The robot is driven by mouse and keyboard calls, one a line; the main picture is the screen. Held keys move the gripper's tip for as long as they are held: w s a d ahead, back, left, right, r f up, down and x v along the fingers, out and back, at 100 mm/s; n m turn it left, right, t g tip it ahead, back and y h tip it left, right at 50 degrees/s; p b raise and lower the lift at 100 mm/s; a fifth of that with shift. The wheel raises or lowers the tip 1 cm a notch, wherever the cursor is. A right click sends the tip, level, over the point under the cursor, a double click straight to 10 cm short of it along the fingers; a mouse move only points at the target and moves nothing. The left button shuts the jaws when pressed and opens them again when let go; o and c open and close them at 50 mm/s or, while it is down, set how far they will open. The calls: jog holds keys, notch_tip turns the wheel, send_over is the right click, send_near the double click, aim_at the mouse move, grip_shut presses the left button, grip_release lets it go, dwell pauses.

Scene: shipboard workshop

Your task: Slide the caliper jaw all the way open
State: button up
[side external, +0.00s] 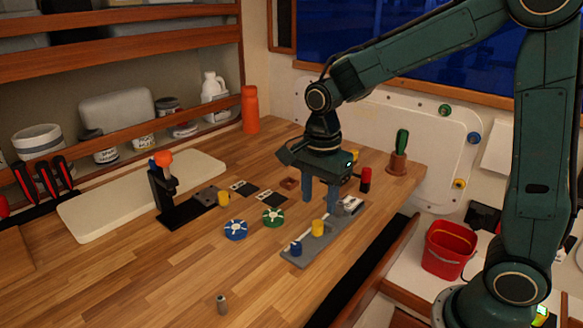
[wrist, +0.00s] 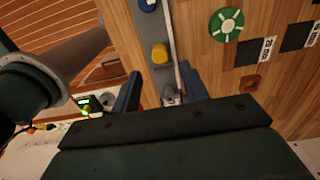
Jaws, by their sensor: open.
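A grey board (side external: 284,262) lies near the table's right edge, with a blue knob (side external: 296,249), a yellow knob (side external: 318,228) and a pale metal piece (side external: 350,204) at its far end. In the wrist view a thin pale rail (wrist: 174,45) runs along the board beside the yellow knob (wrist: 159,53). I take this to be the caliper; its jaw is not clearly distinguishable. My gripper (side external: 320,204) is open and points down over the far part of the board. In the wrist view its fingers (wrist: 160,72) stand either side of the board, with a grey metal part (wrist: 170,93) between them, partly hidden by my gripper body.
A green wheel (side external: 273,217) and a blue wheel (side external: 235,229) lie left of the board. A red cylinder (side external: 365,181) and a brown pot (side external: 397,164) stand beyond my gripper. A black stand (side external: 170,195) is farther left.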

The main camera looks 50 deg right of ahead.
aim_at(322, 224)
notch_tip(322, 224, up, 7)
jog(key=shift+f, duration=0.2)
dwell(0.5)
jog(key=s+d+r+n+t, duration=0.1)
jog(key=s+n+t, duration=0.1)
jog(key=s+n, duration=0.6)
jog(key=s+d+r+n+t, duration=0.1)
jog(key=s+r+n+t, duration=0.1)
jog(key=s+n, duration=0.7)
jog(key=shift+n+t, duration=0.5)
jog(key=shift+t, duration=0.3)
